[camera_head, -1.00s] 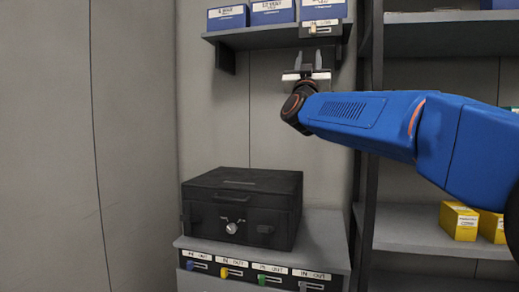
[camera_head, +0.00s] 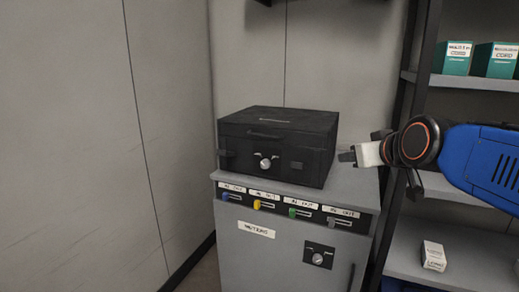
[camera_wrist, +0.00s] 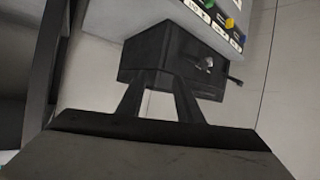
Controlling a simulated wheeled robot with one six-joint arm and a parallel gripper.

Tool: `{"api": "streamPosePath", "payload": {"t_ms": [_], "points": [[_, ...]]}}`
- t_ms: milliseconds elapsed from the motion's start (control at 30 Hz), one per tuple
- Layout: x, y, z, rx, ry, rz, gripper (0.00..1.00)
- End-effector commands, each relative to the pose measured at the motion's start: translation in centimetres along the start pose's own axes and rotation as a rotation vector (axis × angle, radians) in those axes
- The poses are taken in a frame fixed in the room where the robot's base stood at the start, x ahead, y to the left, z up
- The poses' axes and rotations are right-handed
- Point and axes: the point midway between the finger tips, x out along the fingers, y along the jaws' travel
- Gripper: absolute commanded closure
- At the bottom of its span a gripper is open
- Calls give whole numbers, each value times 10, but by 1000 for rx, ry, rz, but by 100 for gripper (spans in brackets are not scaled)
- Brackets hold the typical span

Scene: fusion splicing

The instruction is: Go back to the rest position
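My gripper (camera_head: 347,156) is at the right in the head view, at the end of my blue arm, just right of a black case. In the wrist view its two fingers (camera_wrist: 158,100) stand apart with nothing between them. The black case (camera_head: 275,145) is closed, with a round knob on its front, and sits on a grey cabinet (camera_head: 285,240). The case also shows beyond the fingers in the wrist view (camera_wrist: 170,50). The head view does not show the gap between the fingers clearly.
The cabinet front has a row of blue, yellow, green and grey sliders (camera_head: 293,212) and a knob panel (camera_head: 319,257). A shelf rack (camera_head: 448,80) at the right holds teal boxes (camera_head: 457,58) and a white box (camera_head: 433,255). The wall at left is bare.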

Motion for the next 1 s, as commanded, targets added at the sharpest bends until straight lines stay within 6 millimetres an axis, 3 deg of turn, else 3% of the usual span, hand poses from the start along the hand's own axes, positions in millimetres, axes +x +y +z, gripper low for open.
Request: {"api": "streamPosePath", "payload": {"t_ms": [100, 300, 400, 500, 600, 700, 1000], "points": [[-17, -3, 72, 32, -153, -5, 67], [-54, -7, 188, 94, -411, 11, 67], [-74, -8, 239, 123, -527, 29, 67], [-92, -9, 277, 145, -617, 47, 67], [-104, -10, 302, 162, -677, 61, 67], [-110, -10, 314, 169, -708, 70, 67], [-111, -10, 317, 171, -714, 71, 67]]}}
